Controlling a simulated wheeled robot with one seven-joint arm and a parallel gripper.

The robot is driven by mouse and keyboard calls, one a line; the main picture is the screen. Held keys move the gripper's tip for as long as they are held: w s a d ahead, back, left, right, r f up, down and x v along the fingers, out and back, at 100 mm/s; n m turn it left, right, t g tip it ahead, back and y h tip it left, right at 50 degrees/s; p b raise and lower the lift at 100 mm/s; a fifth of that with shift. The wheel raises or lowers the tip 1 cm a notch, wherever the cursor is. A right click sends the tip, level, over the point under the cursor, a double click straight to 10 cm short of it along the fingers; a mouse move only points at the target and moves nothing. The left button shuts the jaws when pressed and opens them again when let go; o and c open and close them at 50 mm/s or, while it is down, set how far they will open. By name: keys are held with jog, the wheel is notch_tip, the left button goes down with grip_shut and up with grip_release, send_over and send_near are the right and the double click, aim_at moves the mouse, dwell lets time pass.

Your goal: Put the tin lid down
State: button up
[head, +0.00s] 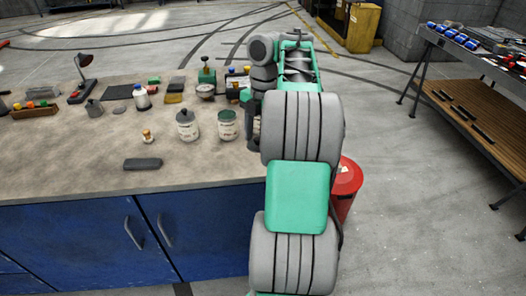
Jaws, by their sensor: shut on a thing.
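My gripper (253,137) is only partly in view, low over the right end of the bench, mostly hidden behind my own arm. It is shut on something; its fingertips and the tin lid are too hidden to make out. A second upright tin (187,127) with a pale label and a grey top stands left of that one.
The bench top (75,165) is clear along its front left. A red bin (347,182) stands right.

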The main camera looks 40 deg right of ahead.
jog(key=d+f, duration=0.1)
jog(key=f, duration=0.1)
jog(key=w+d+f+b, duration=0.1)
jog(key=w+d+f, duration=0.1)
jog(key=f, duration=0.1)
jog(key=shift+d+f+b, duration=0.25)
jog(key=shift+f+b, duration=0.05)
jog(key=shift+b, duration=0.1)
notch_tip(320, 180, down, 3)
jog(key=b, duration=0.3)
jog(key=shift+d+f, duration=0.1)
jog(key=shift+f, duration=0.1)
jog(key=shift+r, duration=0.25)
jog(key=shift+f, duration=0.2)
jog(key=o, duration=1.3)
jog(key=shift+r, duration=0.15)
